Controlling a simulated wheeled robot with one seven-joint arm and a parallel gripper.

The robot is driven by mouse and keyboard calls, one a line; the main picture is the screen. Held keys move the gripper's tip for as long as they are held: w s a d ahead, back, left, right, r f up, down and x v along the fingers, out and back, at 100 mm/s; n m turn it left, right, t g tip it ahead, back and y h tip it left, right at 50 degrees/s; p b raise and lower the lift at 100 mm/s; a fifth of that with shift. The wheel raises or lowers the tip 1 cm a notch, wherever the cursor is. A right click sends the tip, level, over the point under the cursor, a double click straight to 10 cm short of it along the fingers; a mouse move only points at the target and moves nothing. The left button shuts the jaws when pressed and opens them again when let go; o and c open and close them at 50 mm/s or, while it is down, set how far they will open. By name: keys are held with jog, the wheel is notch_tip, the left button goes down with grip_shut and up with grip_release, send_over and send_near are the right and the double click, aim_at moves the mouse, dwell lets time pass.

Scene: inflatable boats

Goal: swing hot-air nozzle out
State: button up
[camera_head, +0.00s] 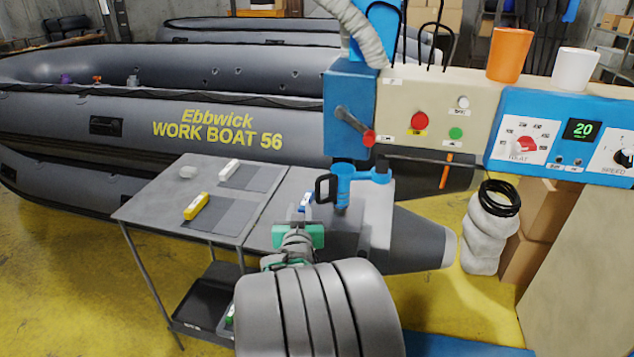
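The hot-air nozzle (343,182) appears as a blue upright cylinder with a black loop handle (323,188) on its left side. A blue arm (376,176) joins it on the right, under the welding machine (430,112). My gripper (300,232), with a green body, is below and left of the nozzle, low over the grey table. It looks apart from the handle. Its fingers are not clear from behind, so I cannot tell whether they are open or shut. The nozzle's lower tip is hard to make out.
A red-knobbed lever (368,138) sticks out above the nozzle. Orange (509,53) and white (574,75) cups stand on the machine. A grey boat (60,125) lies behind.

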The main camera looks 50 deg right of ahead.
aim_at(318, 188)
jog(key=d, duration=0.3)
jog(key=w+d+r+h+p, duration=0.1)
jog(key=d, duration=0.2)
jog(key=d+h+p, duration=0.1)
jog(key=d, duration=0.2)
jog(key=shift+w+d+r+m, duration=0.15)
jog(key=shift+d+r+m, duration=0.15)
jog(key=shift+r, duration=0.1)
jog(key=shift+a, duration=0.1)
jog(key=shift+c, duration=0.6)
grip_shut()
